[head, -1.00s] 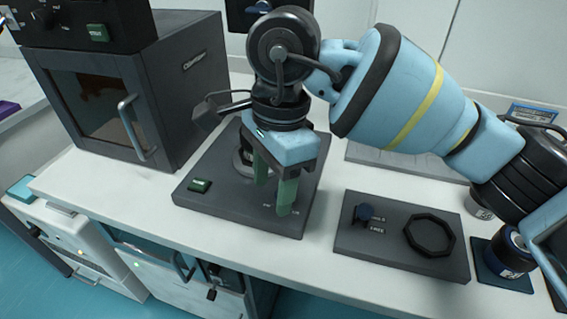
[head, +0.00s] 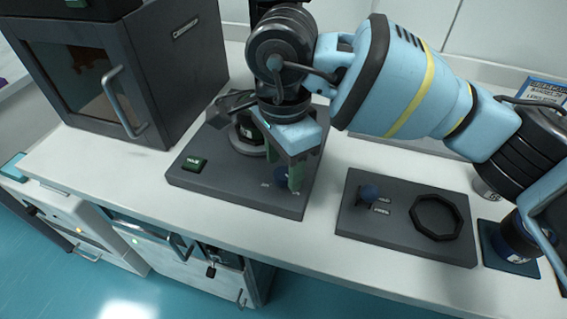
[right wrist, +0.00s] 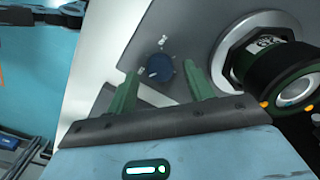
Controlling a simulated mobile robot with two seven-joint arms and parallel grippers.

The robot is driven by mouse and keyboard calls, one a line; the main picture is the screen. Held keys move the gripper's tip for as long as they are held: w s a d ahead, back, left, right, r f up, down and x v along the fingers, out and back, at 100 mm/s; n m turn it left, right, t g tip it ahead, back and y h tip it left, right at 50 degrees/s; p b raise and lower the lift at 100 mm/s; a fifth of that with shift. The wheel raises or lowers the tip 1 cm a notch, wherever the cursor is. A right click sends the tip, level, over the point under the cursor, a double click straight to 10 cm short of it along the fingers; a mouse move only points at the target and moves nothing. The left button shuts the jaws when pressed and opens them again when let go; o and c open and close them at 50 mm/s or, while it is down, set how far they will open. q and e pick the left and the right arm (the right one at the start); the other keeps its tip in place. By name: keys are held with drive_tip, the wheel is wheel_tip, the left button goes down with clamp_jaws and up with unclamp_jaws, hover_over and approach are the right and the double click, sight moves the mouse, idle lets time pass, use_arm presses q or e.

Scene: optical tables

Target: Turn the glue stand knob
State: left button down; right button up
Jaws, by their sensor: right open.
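The grey base of a stand (head: 225,188) lies on the white table in the middle of the head view. A small blue knob sits near its front edge, partly hidden by my fingers there; the right wrist view shows the knob (right wrist: 160,66) clearly, with a white mark on it. My right gripper (head: 284,172) is open, with its green fingers pointing down at the base. In the right wrist view the knob lies between the two fingertips, with a gap on each side. I cannot tell whether the fingertips reach its depth. My left gripper is not in view.
A round black and green device (right wrist: 275,75) stands on the same base. A green button (head: 194,164) is at its left. A dark oven-like box (head: 165,75) stands left.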

drive_tip(key=shift+f, duration=0.55)
drive_tip(key=c, duration=1)
drive_tip(key=shift+o, duration=0.2)
drive_tip(key=shift+m, duration=0.3)
